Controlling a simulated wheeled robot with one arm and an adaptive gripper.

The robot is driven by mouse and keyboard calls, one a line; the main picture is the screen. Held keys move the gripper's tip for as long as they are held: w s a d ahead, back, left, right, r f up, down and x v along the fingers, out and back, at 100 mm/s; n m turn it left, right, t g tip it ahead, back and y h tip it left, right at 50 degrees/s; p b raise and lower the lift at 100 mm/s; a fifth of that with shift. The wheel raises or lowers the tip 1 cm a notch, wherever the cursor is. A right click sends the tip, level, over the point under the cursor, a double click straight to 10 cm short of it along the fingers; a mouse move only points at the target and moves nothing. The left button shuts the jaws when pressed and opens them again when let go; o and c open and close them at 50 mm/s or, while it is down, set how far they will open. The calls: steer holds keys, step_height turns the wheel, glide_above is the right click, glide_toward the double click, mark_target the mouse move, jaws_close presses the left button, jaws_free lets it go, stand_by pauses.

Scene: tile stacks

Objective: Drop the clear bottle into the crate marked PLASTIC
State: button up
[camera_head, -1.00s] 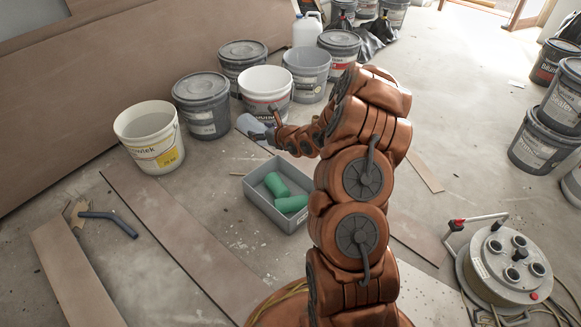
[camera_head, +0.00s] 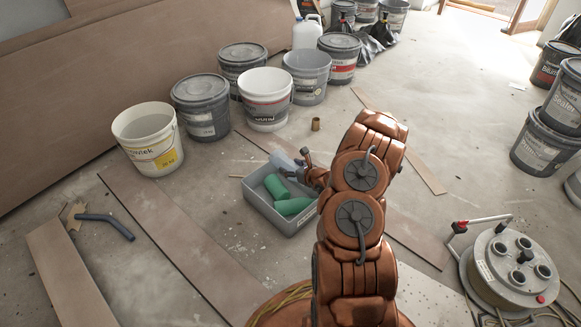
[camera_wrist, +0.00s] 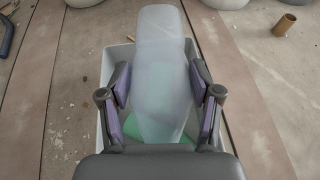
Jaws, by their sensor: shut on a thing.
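The clear bottle (camera_head: 282,160) is pale and see-through. My gripper (camera_head: 301,162) is shut on it and holds it at the back edge of the grey crate (camera_head: 256,200). In the wrist view the bottle (camera_wrist: 160,55) lies lengthwise between both fingers of my gripper (camera_wrist: 160,92), with the crate's rim (camera_wrist: 104,65) beneath it. The crate holds two green objects (camera_head: 276,186), and a green patch shows below the bottle in the wrist view. A small pale label is on the crate's front, but I cannot read it. My arm covers the crate's right side.
Several buckets, including an open white one (camera_head: 265,100), stand behind the crate. A small brown cylinder (camera_head: 316,124) stands on the floor beyond it. Planks (camera_head: 165,225) lie to the left. A cable reel (camera_head: 510,265) stands at the right.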

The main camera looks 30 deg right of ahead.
steer(key=shift+f+b, duration=1.05)
steer(key=shift+f, duration=1.5)
steer(key=o, duration=1.1)
steer(key=shift+c, duration=0.2)
steer(key=a+v, duration=0.1)
steer(key=v, duration=1.1)
steer(key=shift+d, duration=0.35)
steer(key=shift+r, duration=0.1)
